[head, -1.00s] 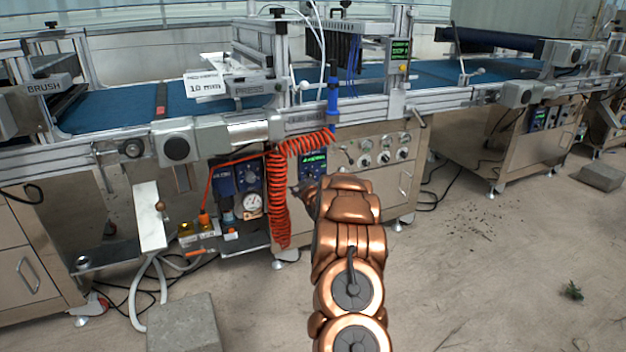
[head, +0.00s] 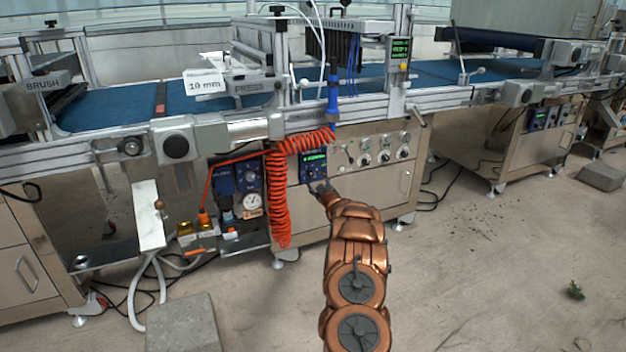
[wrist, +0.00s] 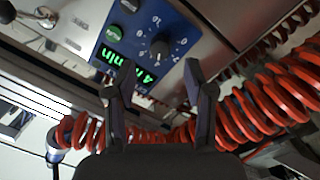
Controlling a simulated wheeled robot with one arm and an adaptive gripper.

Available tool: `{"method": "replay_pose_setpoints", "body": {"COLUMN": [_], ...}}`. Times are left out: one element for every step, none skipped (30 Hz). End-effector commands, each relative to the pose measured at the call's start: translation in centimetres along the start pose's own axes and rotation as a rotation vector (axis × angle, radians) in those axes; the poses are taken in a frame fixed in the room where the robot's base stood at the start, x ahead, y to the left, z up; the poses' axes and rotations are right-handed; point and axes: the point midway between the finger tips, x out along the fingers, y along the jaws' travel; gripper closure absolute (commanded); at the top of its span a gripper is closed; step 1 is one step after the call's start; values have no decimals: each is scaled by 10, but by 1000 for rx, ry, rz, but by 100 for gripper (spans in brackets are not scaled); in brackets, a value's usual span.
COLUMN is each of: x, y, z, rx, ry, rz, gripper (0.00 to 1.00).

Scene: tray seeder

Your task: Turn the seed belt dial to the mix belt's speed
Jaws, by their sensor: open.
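A blue control box (head: 313,167) with a lit green display is set in the steel front panel. In the wrist view its blue face (wrist: 172,22) shows a black dial (wrist: 160,46) with white marks around it, a green button and a green display (wrist: 128,66) that is partly covered by a finger. My gripper (wrist: 158,80) is open and empty, with its fingertips just short of the box and the dial seen between and beyond them. In the head view my gripper (head: 320,187) is small and dark just below the box. I cannot read the dial's setting.
A coiled orange hose (head: 279,200) hangs left of the box, and its coils (wrist: 265,105) lie close to my right finger in the wrist view. Several knobs (head: 383,156) sit on the panel to the right. A concrete block (head: 182,322) stands on the floor.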

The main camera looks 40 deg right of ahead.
Motion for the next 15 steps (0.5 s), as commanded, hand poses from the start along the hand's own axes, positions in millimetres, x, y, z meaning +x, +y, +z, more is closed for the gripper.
{"method": "replay_pose_setpoints", "body": {"x": [4,6,10,12,14,17,19,21,23,25,27,29,31,32,34], "y": [-1,0,0,0,0,-1,-1,-1,-1,-1,-1,-1,-1,-1,0], "z": [1,1,0,0,0,0,0,0,1,1,1,1,1,1,1], "rx": [-1,-2,-3,-3,-2,-1,0,1,-1,-2,-3,-2,-2,-2,-2], "ry": [0,0,2,2,3,2,2,1,1,1,0,0,-1,-1,0], "rz": [0,0,1,1,1,1,1,1,0,-1,-1,-1,-2,-2,-1], "gripper": [47,47,47,47,47,47,47,47,47,47,47,47,47,47,47]}}
